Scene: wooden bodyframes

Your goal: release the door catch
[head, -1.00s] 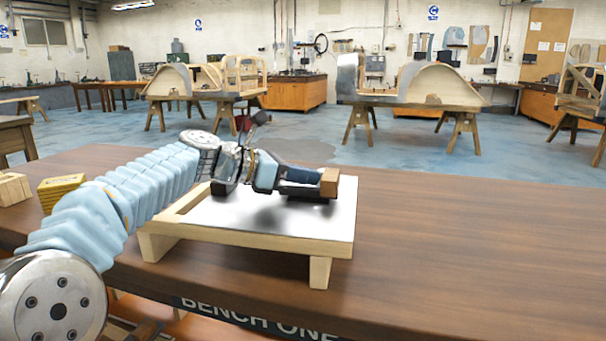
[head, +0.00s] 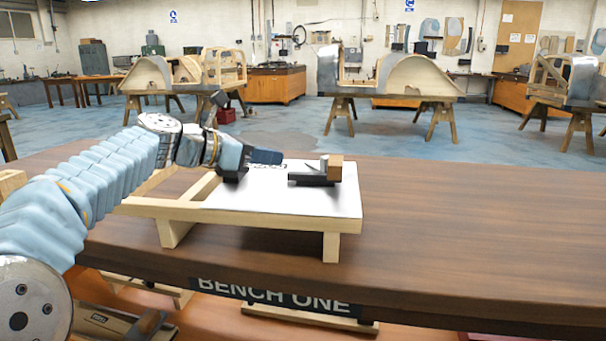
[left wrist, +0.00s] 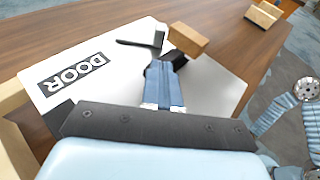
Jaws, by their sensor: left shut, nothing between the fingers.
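A pale door panel (head: 255,196) lettered DOOR lies on a low wooden frame (head: 180,212) on the bench. The lettering shows in the left wrist view. On the panel's right part is the catch, with a dark metal bar (head: 311,180) and a wooden block (head: 335,167). The wooden block (left wrist: 188,40) and dark bar (left wrist: 137,43) also show in the left wrist view. My left gripper (head: 280,157) is shut and empty, above the panel, left of the block and apart from it in the head view. I cannot tell whether the catch is engaged. My right gripper is out of view.
The dark brown bench top (head: 460,215) is clear to the right of the frame. A wooden piece (left wrist: 263,15) lies near the bench edge in the left wrist view. Body frames on trestles (head: 385,80) stand beyond, across the floor.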

